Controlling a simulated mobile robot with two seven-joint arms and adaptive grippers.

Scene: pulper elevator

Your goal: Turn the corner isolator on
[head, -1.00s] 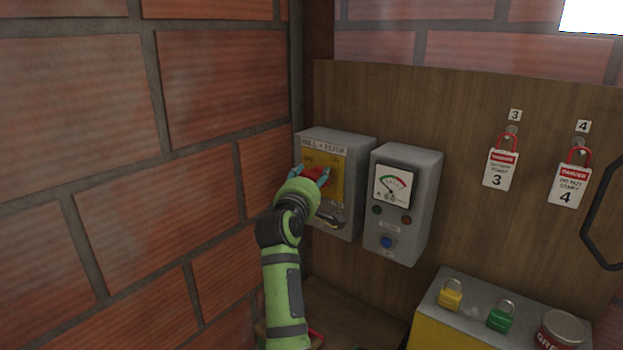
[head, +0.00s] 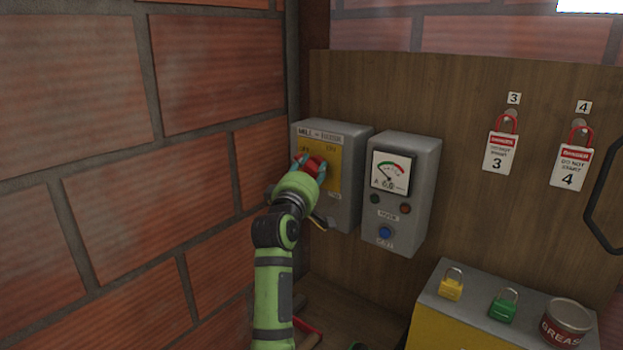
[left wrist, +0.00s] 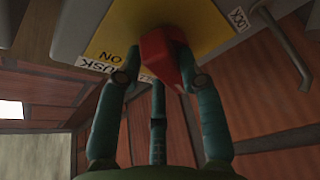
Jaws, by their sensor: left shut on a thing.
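The corner isolator (head: 350,196) is a grey box on the wooden board beside the brick corner, with a yellow plate (head: 333,182) on its front. Its red handle (head: 314,165) stands out from the plate. My left gripper (head: 309,167) is shut on the handle, teal fingers on either side of it. In the left wrist view the red handle (left wrist: 160,52) sits between the fingers, and ON and LOCK labels show upside down. The OFF label is mostly hidden by the gripper, and I cannot tell exactly which mark the handle points to. My right gripper is not in view.
A grey meter box (head: 402,190) with a blue button stands close to the right. Danger tags 3 (head: 500,154) and 4 (head: 569,170) hang on the board. Below are a yellow padlock (head: 451,288), green padlock (head: 502,309) and grease tin (head: 567,323). The brick wall (head: 110,200) is close left.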

